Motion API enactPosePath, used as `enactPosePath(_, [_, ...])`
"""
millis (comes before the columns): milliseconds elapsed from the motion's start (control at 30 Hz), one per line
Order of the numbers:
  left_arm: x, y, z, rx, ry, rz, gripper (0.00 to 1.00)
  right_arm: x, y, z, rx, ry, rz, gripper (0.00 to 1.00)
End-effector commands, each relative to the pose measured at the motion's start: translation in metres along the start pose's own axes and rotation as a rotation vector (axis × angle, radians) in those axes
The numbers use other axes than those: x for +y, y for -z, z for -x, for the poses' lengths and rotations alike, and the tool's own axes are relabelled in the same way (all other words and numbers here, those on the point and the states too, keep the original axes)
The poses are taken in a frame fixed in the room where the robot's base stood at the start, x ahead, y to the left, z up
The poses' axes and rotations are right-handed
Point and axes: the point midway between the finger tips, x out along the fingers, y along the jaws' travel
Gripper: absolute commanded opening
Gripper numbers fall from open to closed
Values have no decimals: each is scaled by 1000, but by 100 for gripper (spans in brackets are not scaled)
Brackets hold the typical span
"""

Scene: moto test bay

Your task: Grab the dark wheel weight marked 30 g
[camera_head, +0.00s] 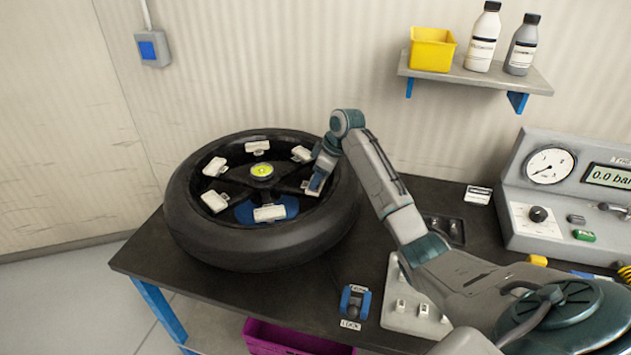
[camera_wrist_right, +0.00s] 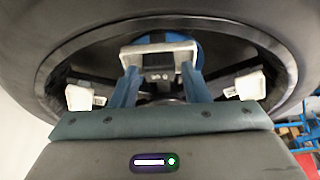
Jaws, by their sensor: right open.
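The black wheel (camera_head: 190,235) lies flat on the dark bench, with several white holders around the inside of its rim. My right gripper (camera_head: 316,184) reaches down at the right inner side of the wheel, by one white holder (camera_head: 308,188). In the right wrist view, my right gripper (camera_wrist_right: 163,90) is open, with a blue finger on each side of a small dark block (camera_wrist_right: 160,75) below a white holder (camera_wrist_right: 160,52). The block has small pale marking, too small to read surely. I cannot tell whether the fingers touch it. My left gripper is not in view.
The wheel's raised rim surrounds the gripper. A yellow-green disc (camera_head: 261,170) sits at the hub. A blue clamp-like part (camera_head: 354,301) and a gauge console (camera_head: 560,205) stand on the bench (camera_head: 300,295). A purple crate (camera_head: 285,340) is below the front edge.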

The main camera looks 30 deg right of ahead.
Motion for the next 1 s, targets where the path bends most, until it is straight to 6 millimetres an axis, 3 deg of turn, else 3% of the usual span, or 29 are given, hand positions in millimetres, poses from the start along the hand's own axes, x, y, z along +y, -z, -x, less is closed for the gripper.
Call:
enactPosePath(67, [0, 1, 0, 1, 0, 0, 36, 0, 0, 0, 0, 0, 0, 42])
enactPosePath(233, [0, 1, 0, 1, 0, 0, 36, 0, 0, 0, 0, -1, 0, 9])
enactPosePath(633, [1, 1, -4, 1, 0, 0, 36, 1, 2, 5, 2, -2, 0, 8])
enactPosePath(867, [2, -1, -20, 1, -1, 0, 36, 2, 13, 31, 4, -6, 2, 8])
enactPosePath(1000, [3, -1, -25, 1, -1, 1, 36, -25, 6, 35, -1, -3, 3, 8])
